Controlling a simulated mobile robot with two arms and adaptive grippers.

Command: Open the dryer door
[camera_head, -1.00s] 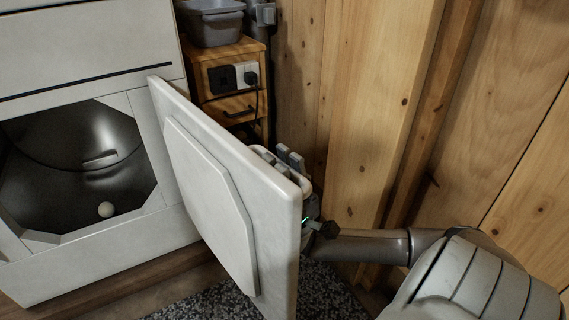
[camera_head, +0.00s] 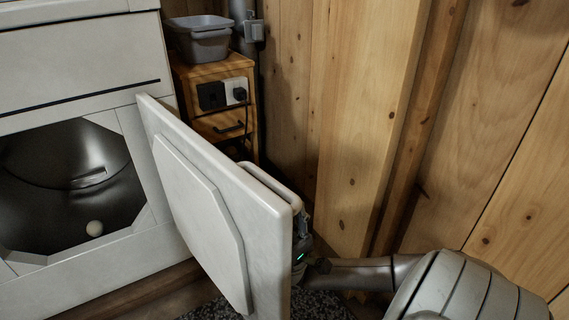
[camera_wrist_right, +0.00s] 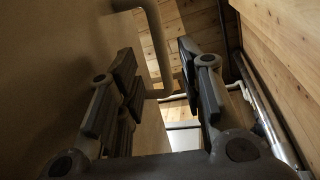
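The white dryer (camera_head: 75,75) stands at the left in the head view, its dark drum opening uncovered. Its door (camera_head: 262,220) is swung wide out toward the viewer, the raised inner panel facing left. My right gripper is mostly hidden behind the door in the head view; only part of its wrist (camera_head: 302,247) shows past the door's edge. In the right wrist view my right gripper (camera_wrist_right: 157,68) has its fingers spread apart. A pale bent door handle (camera_wrist_right: 153,40) lies beyond and partly between them, with no visible grip on it. My left gripper is out of view.
A small wooden cabinet (camera_head: 222,125) with a grey tub (camera_head: 201,40) and sockets stands behind the door. A wooden wall (camera_head: 350,130) closes off the right side. A dark speckled mat (camera_head: 325,303) lies below.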

